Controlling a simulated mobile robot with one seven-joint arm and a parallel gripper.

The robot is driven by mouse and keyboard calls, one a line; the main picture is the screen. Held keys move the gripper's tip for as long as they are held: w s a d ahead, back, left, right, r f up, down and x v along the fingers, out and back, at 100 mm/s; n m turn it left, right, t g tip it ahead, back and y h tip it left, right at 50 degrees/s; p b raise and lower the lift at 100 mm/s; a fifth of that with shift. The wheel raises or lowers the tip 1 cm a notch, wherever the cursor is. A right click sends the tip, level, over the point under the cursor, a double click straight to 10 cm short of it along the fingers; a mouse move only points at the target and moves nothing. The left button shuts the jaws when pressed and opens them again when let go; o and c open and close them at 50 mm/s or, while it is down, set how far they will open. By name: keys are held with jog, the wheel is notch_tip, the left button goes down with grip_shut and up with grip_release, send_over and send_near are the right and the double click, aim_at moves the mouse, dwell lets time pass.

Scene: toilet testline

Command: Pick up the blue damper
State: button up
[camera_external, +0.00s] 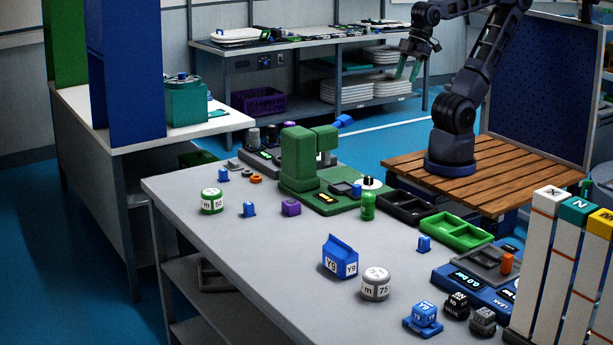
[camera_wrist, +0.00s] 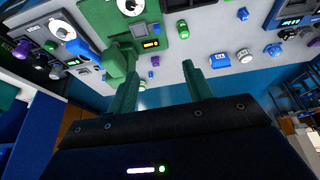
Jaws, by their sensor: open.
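Several small blue pieces stand on the grey workbench (camera_external: 290,245), and I cannot tell for sure which is the damper. Small flanged blue pieces stand at the left by the green-and-white weight (camera_external: 223,175), in front of the purple piece (camera_external: 249,209), and near the green tray (camera_external: 424,244). In the wrist view, a small blue piece (camera_wrist: 243,14) shows at the top right. My gripper (camera_external: 407,72) is raised behind the bench, well away from these pieces. Its green fingers are apart and empty; they also show in the wrist view (camera_wrist: 160,82).
A green press-like machine (camera_external: 298,160) rises at the bench's back. A blue carton (camera_external: 340,257) and a grey weight (camera_external: 376,284) stand in the middle. Black and green trays (camera_external: 455,231) lie on the right. Tall white columns (camera_external: 540,260) stand at front right. The front left of the bench is clear.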

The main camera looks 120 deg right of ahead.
jog(key=w+a+f+n+g, duration=0.1)
jog(key=w+a+f+n, duration=0.2)
jog(key=w+a+n, duration=0.6)
jog(key=n+g, duration=0.4)
jog(key=n, duration=0.7)
send_over(425, 237)
notch_tip(425, 237, down, 25)
jog(key=shift+s+a+f, duration=0.2)
jog(key=shift+f, duration=0.3)
notch_tip(425, 237, down, 4)
jog(key=shift+f, duration=0.25)
jog(key=shift+w+d+f, duration=0.1)
jog(key=shift+w+f, duration=0.05)
jog(key=shift+f, duration=1.2)
jog(key=shift+w+d+f, duration=0.1)
jog(key=shift+f, duration=1.2)
jog(key=c, duration=1.1)
